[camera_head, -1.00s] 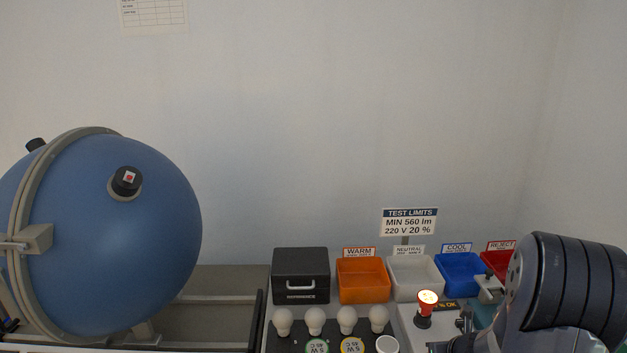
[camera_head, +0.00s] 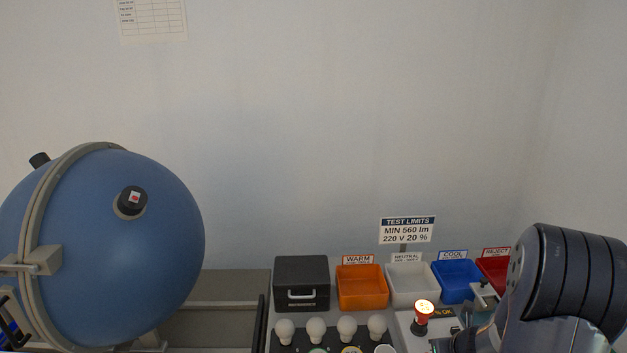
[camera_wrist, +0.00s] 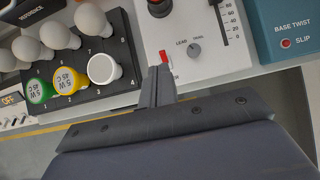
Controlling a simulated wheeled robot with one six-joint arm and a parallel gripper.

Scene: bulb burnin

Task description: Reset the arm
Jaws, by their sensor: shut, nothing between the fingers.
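My gripper (camera_wrist: 158,82) shows in the wrist view, its fingers together and empty. In the head view my dark arm fills the lower right, and the fingertips cannot be made out there.
White bulbs (camera_head: 347,327) stand in the tray, with green, yellow and white round items in front. Behind are a black case (camera_head: 301,270) and orange (camera_head: 361,292), white, blue and red bins. A large blue sphere (camera_head: 110,245) stands left. A teal box (camera_wrist: 285,28) stands right.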

